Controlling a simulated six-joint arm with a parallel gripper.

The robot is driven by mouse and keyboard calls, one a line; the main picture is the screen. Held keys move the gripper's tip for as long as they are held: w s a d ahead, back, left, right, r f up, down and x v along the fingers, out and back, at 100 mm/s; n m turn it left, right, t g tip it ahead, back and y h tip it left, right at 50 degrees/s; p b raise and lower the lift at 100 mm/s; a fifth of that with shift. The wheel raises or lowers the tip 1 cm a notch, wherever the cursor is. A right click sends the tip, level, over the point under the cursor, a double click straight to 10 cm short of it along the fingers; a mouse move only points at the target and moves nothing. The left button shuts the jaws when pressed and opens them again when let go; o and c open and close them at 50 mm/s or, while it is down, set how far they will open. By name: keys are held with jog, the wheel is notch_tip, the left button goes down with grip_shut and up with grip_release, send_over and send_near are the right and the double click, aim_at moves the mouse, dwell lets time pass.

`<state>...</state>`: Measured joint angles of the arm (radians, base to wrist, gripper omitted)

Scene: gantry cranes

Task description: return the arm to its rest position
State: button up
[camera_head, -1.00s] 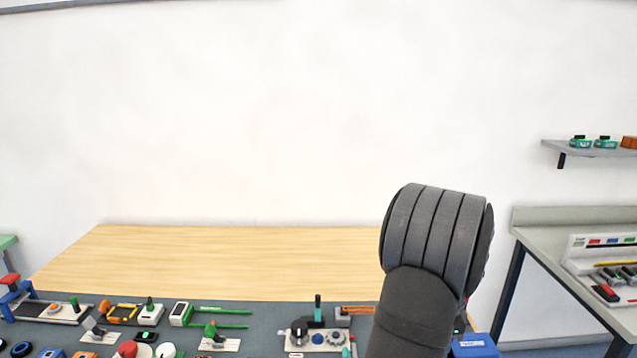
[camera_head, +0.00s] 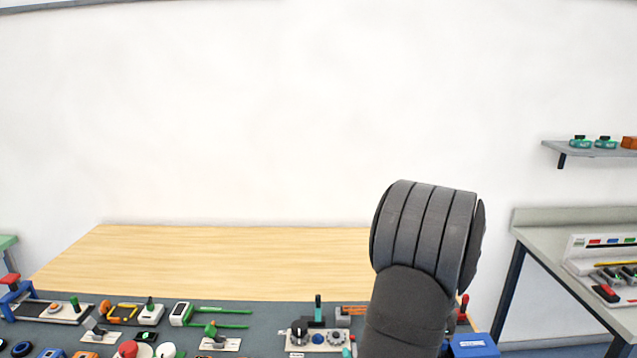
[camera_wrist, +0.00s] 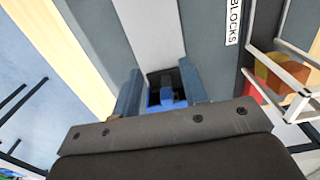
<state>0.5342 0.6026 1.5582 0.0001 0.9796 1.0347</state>
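My dark grey arm rises at the lower right of the head view, and its rounded joint stands in front of the wall. My gripper (camera_wrist: 160,90) shows only in the wrist view; its end is out of sight in the head view. Its two blue-grey fingers stand apart, pointing down over the bench. A blue part (camera_wrist: 168,97) with a dark recess behind it shows between the fingers. It looks to lie beyond them, and I see no grip on it.
A bench (camera_head: 210,260) with a wooden back strip holds several small devices along its front. A blue box (camera_head: 472,346) sits right of my arm. A side table (camera_head: 570,216) and wall shelf (camera_head: 590,150) stand right. A wire rack (camera_wrist: 285,85) holds coloured blocks.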

jog(key=a, duration=0.8)
jog(key=shift+a, duration=0.25)
jog(key=shift+a+r, duration=0.35)
jog(key=shift+r, duration=0.95)
jog(key=shift+f, duration=0.1)
jog(key=shift+f, duration=0.3)
notch_tip(320, 180, down, 2)
jog(key=shift+f, duration=0.15)
jog(key=d, duration=1.2)
jog(key=shift+d+r, duration=0.1)
jog(key=shift+r, duration=0.2)
jog(key=r, duration=0.5)
jog(key=shift+d, duration=0.35)
jog(key=shift+r, duration=0.75)
